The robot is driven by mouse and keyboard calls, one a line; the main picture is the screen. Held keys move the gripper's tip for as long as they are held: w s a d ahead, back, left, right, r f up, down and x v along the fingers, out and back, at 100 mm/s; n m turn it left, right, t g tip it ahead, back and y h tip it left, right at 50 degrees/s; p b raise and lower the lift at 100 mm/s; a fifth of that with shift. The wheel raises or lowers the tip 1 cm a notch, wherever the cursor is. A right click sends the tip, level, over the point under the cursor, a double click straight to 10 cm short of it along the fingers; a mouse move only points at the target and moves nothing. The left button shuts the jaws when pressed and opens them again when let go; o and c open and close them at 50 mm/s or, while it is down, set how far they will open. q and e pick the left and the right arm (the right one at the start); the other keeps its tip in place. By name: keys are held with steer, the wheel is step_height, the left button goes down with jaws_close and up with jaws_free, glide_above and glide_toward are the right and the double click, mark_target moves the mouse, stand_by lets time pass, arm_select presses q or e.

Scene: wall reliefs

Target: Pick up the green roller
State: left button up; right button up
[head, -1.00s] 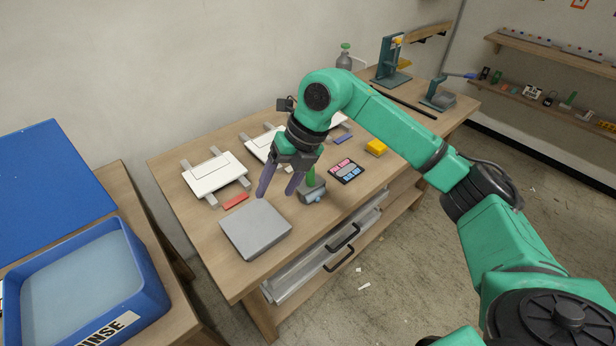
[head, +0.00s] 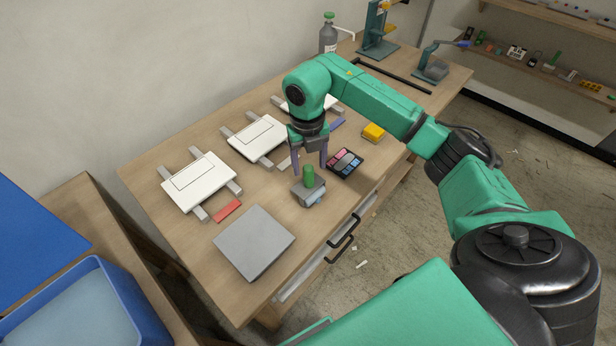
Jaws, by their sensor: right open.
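The green roller has an upright green handle (head: 308,176) on a grey and pale blue lower part (head: 309,194). It stands on the wooden workbench near the front edge. My right gripper (head: 309,169) points down over it, with its two purple fingers apart on either side of the handle's upper part. I cannot tell whether either finger touches the handle. The gripper is open and holds nothing. My left gripper is not in view.
A grey slab (head: 253,242) lies left of the roller and a colour palette (head: 345,161) right of it. A red block (head: 227,211), a yellow block (head: 373,132) and white boards (head: 198,182) lie around. A blue tub (head: 135,295) stands lower left.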

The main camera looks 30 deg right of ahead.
steer(key=f, duration=0.1)
steer(key=f+p, duration=0.1)
steer(key=f, duration=0.1)
steer(key=f+p, duration=0.1)
steer(key=shift+s+a+f, duration=0.15)
steer(key=shift+a, duration=0.1)
steer(key=shift+s+f, duration=0.1)
steer(key=shift+f, duration=0.05)
steer(key=shift+c, duration=1.2)
jaws_close()
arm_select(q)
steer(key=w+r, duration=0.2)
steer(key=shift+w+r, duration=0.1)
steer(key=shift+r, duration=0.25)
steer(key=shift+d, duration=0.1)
arm_select(e)
step_height(320, 180, up, 12)
steer(key=b, duration=0.3)
arm_select(q)
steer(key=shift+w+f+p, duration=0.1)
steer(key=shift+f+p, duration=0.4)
steer(key=shift+p, duration=0.45)
arm_select(e)
step_height(320, 180, up, 8)
glide_above(309, 176)
steer(key=w, duration=0.1)
steer(key=shift+w+d, duration=0.15)
steer(key=shift+d, duration=0.15)
